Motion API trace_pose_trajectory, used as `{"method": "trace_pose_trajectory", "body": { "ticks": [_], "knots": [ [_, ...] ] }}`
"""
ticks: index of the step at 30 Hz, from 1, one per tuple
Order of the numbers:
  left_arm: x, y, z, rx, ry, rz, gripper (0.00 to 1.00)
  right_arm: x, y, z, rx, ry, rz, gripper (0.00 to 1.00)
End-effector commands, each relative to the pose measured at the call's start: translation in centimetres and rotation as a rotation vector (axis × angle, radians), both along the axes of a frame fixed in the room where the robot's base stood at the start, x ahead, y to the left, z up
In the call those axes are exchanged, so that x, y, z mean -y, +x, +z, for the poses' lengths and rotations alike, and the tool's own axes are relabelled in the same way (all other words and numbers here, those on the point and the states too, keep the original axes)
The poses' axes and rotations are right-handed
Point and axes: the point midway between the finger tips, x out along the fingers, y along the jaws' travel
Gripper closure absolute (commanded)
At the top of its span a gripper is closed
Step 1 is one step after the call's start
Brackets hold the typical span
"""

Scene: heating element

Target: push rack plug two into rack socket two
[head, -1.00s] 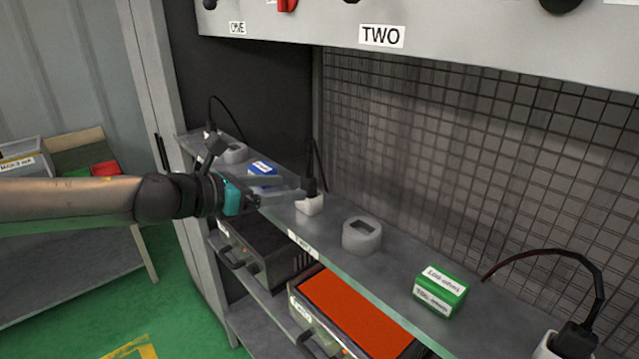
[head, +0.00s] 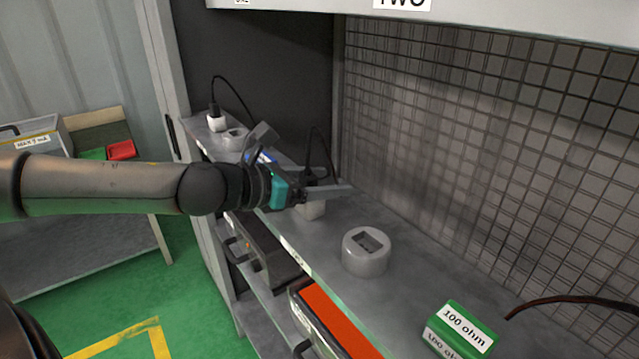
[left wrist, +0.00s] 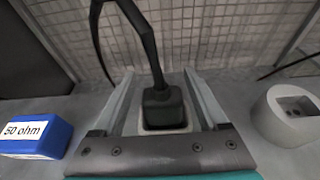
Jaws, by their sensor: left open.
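The black rack plug two (head: 311,180) stands upright in a pale holder (head: 312,210) on the shelf, its cable rising from the top. In the left wrist view the plug (left wrist: 162,102) sits between the two fingers, with gaps at its sides. My left gripper (head: 338,180) is open around the plug, and its fingers partly hide it in the head view. Rack socket two, a grey round block with a recessed top (head: 366,254), stands to the right of the plug. It also shows at the right of the left wrist view (left wrist: 290,114). My right gripper is not in view.
A blue 50 ohm block (left wrist: 36,136) lies left of the gripper. A green 100 ohm block (head: 460,328) lies at the shelf's right. A mesh wall (head: 480,150) stands behind. Another white plug (head: 216,122) and grey socket (head: 234,138) are at the far left.

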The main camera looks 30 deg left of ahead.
Motion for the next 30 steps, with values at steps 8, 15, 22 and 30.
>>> {"method": "trace_pose_trajectory", "body": {
  "ticks": [8,15,22,30],
  "knots": [
    [0.0,0.0,0.1,0.0,0.0,0.0,0.34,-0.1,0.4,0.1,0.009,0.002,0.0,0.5],
    [0.0,0.0,0.1,0.0,0.0,0.0,0.61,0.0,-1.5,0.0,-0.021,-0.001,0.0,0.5],
    [0.0,0.0,0.1,0.0,0.001,0.0,0.87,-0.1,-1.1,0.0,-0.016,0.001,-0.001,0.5],
    [0.0,0.0,0.1,0.001,0.0,0.0,1.0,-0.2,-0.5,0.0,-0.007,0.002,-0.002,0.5]
  ]
}}
